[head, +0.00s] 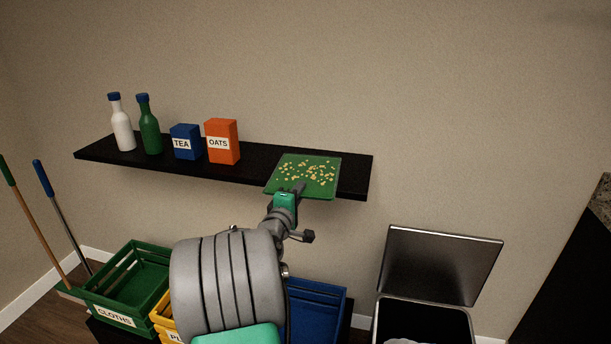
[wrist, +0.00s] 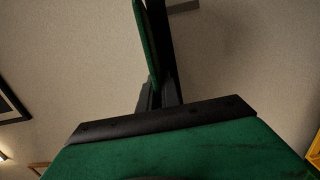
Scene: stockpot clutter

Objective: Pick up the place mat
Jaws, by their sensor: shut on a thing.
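The place mat (head: 322,184) is a green rectangle with pale yellow specks. It lies at the right part of the black shelf (head: 256,157), with its front edge reaching a little past the shelf's front. I cannot tell whether it rests on the shelf or is just above it. My gripper (head: 298,188) is shut on the mat's front edge. In the wrist view the mat (wrist: 146,42) shows edge-on as a thin green strip between my gripper's fingers (wrist: 158,95).
A white bottle (head: 122,125), a green bottle (head: 149,127), a blue TEA box (head: 185,143) and an orange OATS box (head: 222,141) stand left of the mat. Below are a green CLOTHS crate (head: 127,282), a blue crate (head: 318,308) and an open metal bin (head: 440,268). Space above the mat is clear.

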